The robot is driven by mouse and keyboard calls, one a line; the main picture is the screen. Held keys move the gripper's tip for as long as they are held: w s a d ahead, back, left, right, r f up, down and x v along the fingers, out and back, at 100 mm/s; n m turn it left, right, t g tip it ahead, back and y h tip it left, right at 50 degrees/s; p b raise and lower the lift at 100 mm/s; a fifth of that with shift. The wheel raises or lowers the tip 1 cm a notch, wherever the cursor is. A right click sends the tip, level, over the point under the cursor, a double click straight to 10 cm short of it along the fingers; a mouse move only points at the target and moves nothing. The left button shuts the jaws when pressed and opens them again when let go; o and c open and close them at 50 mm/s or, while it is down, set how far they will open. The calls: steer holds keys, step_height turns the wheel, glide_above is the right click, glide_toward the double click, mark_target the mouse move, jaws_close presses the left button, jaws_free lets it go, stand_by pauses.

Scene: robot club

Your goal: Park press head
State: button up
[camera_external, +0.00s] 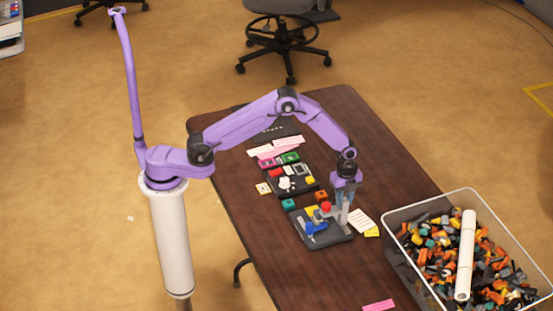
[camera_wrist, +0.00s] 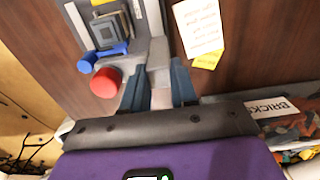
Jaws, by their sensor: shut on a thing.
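The press stands on a dark grey base (camera_external: 335,240) on the brown table. It has a blue part (camera_external: 314,228), a round red knob (camera_external: 326,206) and a light grey upright (camera_external: 345,219). In the wrist view the red knob (camera_wrist: 105,83) and blue part (camera_wrist: 101,57) lie left of the fingers. My gripper (camera_wrist: 161,88) points down at the press, its blue-grey fingers closed on either side of a grey piece, the press head (camera_wrist: 159,68). The outside view shows my gripper (camera_external: 346,195) over the right side of the base. The lower grip is partly hidden.
A clear bin (camera_external: 395,243) of mixed bricks with a white tube (camera_external: 466,255) stands at the right. A white note (camera_external: 363,221) lies right of the press. A dark tray (camera_external: 283,190) with small parts and a teal brick (camera_external: 288,205) lie behind it. The front table is mostly clear.

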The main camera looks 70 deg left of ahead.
steer(key=shift+d, duration=1.45)
steer(key=o, duration=0.6)
steer(key=shift+c, duration=0.2)
steer(key=shift+r, duration=0.1)
step_height(320, 180, up, 6)
steer(key=shift+f, duration=0.1)
steer(key=shift+a, duration=0.1)
